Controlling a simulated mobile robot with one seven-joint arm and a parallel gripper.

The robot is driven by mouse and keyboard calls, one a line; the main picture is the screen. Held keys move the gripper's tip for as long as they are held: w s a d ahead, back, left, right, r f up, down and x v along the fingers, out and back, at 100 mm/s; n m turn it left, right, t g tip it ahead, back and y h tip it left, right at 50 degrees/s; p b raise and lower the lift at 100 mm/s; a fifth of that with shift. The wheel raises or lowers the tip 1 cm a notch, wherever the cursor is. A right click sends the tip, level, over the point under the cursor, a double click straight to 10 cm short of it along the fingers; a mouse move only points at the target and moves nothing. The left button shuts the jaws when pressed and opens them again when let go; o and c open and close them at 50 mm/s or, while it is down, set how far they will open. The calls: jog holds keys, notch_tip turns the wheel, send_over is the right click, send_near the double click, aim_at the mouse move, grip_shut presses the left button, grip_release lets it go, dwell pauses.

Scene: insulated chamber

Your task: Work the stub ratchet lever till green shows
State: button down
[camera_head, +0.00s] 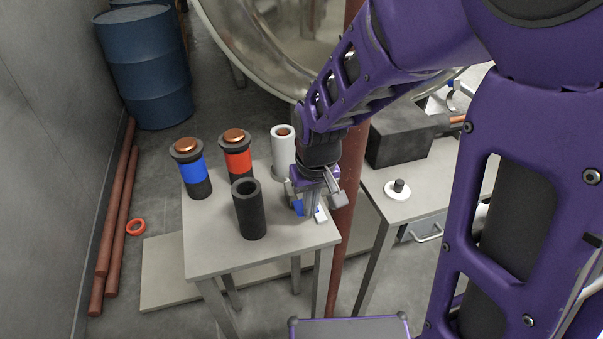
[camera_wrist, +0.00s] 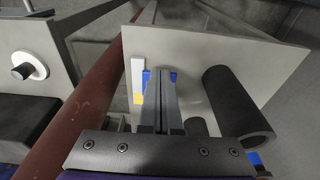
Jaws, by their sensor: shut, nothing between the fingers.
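My gripper (camera_head: 311,208) points down at the right front part of the small grey table. Its fingers (camera_wrist: 161,76) are together with nothing between them. A small blue part (camera_head: 298,207) sits at the fingertips; in the wrist view blue (camera_wrist: 146,78) shows on both sides of the fingers, which hide its middle. I cannot tell whether they touch it, or whether it is the stub ratchet lever. Beside it lies a white strip (camera_wrist: 137,75) with a yellow patch at one end; its white also shows in the head view (camera_head: 321,215). No green is visible.
On the grey table (camera_head: 210,262) stand an open black tube (camera_head: 249,210), a blue-banded cylinder (camera_head: 190,170), a red-banded cylinder (camera_head: 235,160) and a white cylinder (camera_head: 283,150). A reddish pipe (camera_head: 347,200) rises close beside the table. A second table (camera_head: 425,190) holds a dark block (camera_head: 400,140).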

jog(key=shift+w+f+b, duration=0.15)
jog(key=shift+f+b, duration=0.6)
jog(key=shift+f, duration=0.25)
jog(key=shift+w+f+b, duration=0.15)
jog(key=shift+f+b, duration=0.55)
jog(key=shift+f, duration=0.3)
jog(key=shift+r, duration=0.2)
jog(key=shift+s+r+p, duration=0.15)
jog(key=shift+r+p, duration=0.7)
jog(key=shift+r, duration=0.15)
jog(key=shift+s+r+p, duration=0.15)
jog(key=shift+r+p, duration=0.7)
jog(key=shift+r, duration=0.1)
notch_tip(320, 180, up, 7)
jog(key=p, duration=0.5)
jog(key=shift+s, duration=0.4)
jog(key=shift+d, duration=0.1)
